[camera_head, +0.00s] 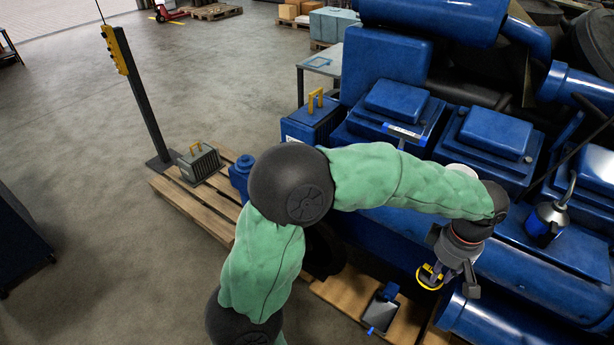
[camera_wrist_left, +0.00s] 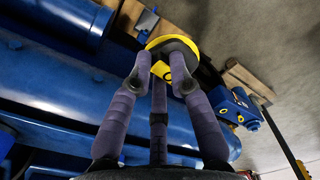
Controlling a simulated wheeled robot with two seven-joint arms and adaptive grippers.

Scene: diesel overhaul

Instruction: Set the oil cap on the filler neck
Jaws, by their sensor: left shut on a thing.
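My left gripper (camera_head: 450,274) hangs beside the blue engine at the lower right of the head view. It is shut on the oil cap (camera_head: 429,279), a yellow ring-shaped piece. In the left wrist view the oil cap (camera_wrist_left: 174,43) shows as a dark disc with a yellow rim, just past the fingertips (camera_wrist_left: 162,76). The cap is in the air, apart from the engine as far as I can see. I cannot pick out the filler neck with certainty in either view. My right gripper is not in view.
The blue engine (camera_head: 545,265) fills the right side. A blue-and-silver can with a spout (camera_head: 546,222) stands on it. A dark tray-like item (camera_head: 381,314) lies on a wooden pallet (camera_head: 345,292) below. A grey box (camera_head: 199,163) sits on the pallet at left. Open floor lies further left.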

